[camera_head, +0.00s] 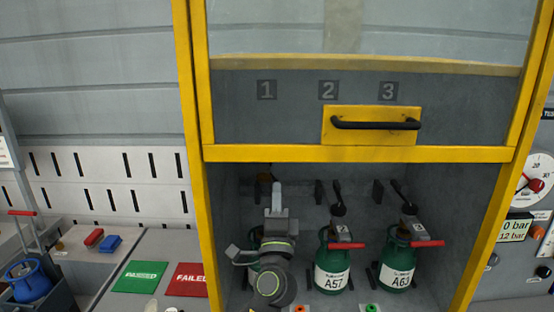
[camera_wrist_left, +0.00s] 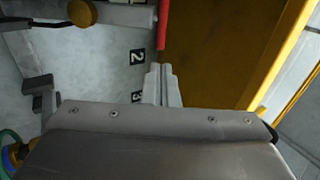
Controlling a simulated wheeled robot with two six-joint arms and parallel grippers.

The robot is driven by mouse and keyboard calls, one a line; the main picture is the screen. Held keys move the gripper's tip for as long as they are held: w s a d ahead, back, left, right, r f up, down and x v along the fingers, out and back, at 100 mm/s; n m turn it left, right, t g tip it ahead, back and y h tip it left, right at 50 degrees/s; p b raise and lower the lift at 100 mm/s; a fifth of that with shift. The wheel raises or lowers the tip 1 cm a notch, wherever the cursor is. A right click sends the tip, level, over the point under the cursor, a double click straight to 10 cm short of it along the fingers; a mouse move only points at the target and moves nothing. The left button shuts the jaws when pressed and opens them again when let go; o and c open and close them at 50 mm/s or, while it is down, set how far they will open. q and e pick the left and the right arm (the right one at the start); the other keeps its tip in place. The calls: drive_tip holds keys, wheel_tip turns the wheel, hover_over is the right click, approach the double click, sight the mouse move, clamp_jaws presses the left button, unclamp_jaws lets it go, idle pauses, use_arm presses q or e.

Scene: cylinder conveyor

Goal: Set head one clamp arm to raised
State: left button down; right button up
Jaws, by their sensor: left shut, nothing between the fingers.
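My left gripper (camera_head: 276,192) is inside the yellow-framed cabinet at the left station, fingers pointing up. Its fingers (camera_wrist_left: 163,85) are shut and empty in the left wrist view. My gripper and arm hide most of head one and its cylinder, so its clamp arm's position cannot be told. A small dark orange part (camera_head: 264,177) shows behind the fingers. A yellow knob on a dark stem (camera_wrist_left: 82,13) shows apart from the fingers in the wrist view; I cannot tell what it belongs to. My right gripper is not in view.
Green cylinders A57 (camera_head: 332,279) and A63 (camera_head: 397,277) stand at the other stations, with red levers and black-tipped arms above. The raised yellow sash has a black handle (camera_head: 375,124). A green passed mat (camera_head: 141,276) and red failed mat (camera_head: 187,279) lie left.

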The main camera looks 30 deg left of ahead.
use_arm(q)
drive_tip(key=p+x, duration=0.3)
drive_tip(key=x, duration=0.4)
drive_tip(key=shift+w+a, duration=0.2)
drive_tip(key=shift+r, duration=0.15)
